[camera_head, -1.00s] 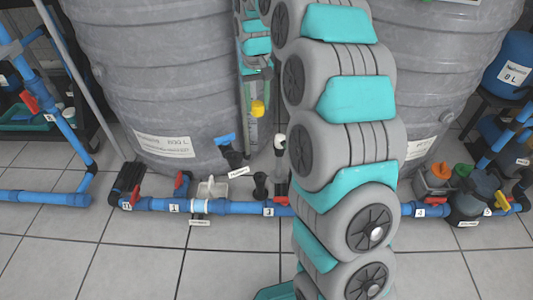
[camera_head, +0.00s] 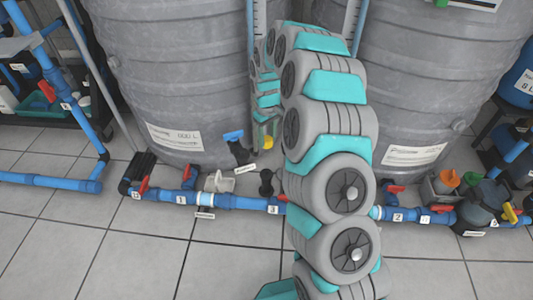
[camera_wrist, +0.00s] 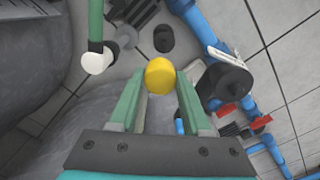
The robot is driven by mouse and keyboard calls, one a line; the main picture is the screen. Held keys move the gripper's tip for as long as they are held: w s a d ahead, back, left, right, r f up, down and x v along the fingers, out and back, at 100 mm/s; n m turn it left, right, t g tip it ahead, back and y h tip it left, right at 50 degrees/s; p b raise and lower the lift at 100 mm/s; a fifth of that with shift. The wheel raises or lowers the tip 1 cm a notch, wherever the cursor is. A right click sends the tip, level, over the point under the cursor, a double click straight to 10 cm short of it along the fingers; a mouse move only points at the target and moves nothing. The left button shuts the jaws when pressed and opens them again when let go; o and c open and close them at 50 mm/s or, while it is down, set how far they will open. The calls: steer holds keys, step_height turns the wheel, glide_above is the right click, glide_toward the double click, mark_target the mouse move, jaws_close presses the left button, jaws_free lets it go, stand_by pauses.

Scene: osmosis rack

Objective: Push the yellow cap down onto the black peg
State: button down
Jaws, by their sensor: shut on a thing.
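The yellow cap (camera_wrist: 160,75) is held between the two green fingertips of my gripper (camera_wrist: 161,82). In the head view the yellow cap (camera_head: 268,142) shows low between the tanks, partly beside my arm. A black peg-like post (camera_head: 266,183) stands just below it in that picture, behind the blue pipe. The cap appears apart from it. The wrist view shows a small round black piece (camera_wrist: 163,38) beyond the cap and a larger flanged black piece (camera_wrist: 225,82) right of the right finger. I cannot tell which of these is the post. My arm hides part of the area.
Grey tanks (camera_head: 175,85) (camera_head: 425,80) stand on both sides. A blue pipe (camera_head: 235,204) with red valve handles runs in front. A blue-handled black valve (camera_head: 237,148) stands left of the cap. A white-ended part (camera_wrist: 98,60) is left of the gripper. Tiled floor (camera_head: 130,245) in front is clear.

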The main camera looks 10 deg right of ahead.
mark_target(267, 148)
steer(key=f+n, duration=0.1)
steer(key=f, duration=0.4)
steer(key=s+f+n, duration=0.1)
steer(key=f, duration=0.2)
steer(key=shift+a+f+n, duration=0.2)
steer(key=shift+n, duration=0.1)
steer(key=shift+f, duration=0.1)
steer(key=shift+f+b, duration=0.3)
steer(key=shift+f, duration=2.45)
steer(key=shift+f, duration=0.35)
steer(key=shift+c, duration=1.4)
jaws_free()
steer(key=shift+r, duration=3.85)
steer(key=shift+r, duration=0.1)
